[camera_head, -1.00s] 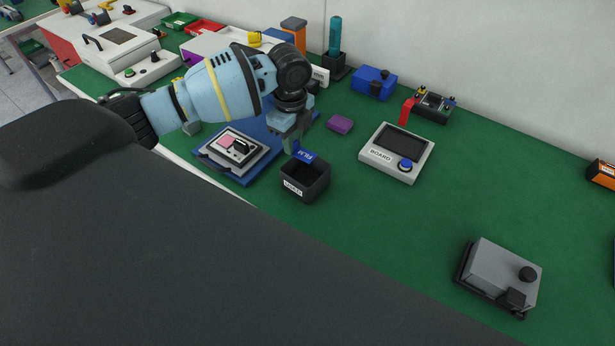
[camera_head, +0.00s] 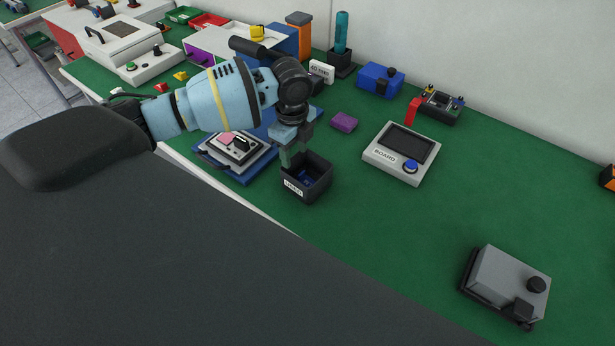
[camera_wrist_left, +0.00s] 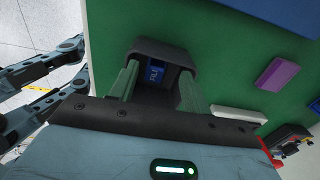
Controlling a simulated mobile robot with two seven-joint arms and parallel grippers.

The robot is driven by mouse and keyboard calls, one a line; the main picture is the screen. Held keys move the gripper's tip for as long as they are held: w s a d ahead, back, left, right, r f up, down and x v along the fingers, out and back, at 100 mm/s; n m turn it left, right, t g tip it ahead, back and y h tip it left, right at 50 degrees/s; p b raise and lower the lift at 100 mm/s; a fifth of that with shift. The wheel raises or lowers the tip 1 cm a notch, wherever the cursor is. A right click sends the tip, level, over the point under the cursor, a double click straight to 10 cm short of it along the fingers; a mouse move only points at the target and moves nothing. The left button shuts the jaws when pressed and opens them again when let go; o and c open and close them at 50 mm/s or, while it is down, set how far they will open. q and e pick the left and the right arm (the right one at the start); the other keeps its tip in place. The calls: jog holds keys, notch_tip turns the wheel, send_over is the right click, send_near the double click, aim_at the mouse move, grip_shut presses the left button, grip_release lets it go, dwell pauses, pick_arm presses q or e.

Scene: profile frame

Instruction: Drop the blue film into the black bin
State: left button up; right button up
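The blue film (camera_head: 307,178) lies inside the black bin (camera_head: 313,191), low between its walls. In the left wrist view the film (camera_wrist_left: 155,74) shows its label in the dark inside of the bin (camera_wrist_left: 165,47). The fingers partly hide the bin's rim. My right gripper does not show.
A device on a blue base (camera_head: 238,152) stands close left of the bin. A grey board device (camera_head: 400,152) and a purple block (camera_head: 344,122) stand to the right and behind. A grey box (camera_head: 508,282) is at the front right. Green table between is clear.

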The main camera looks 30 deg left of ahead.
pick_arm(q)
notch_tip(320, 180, up, 8)
dwell(0.6)
jog(key=shift+f, duration=0.1)
dwell(0.4)
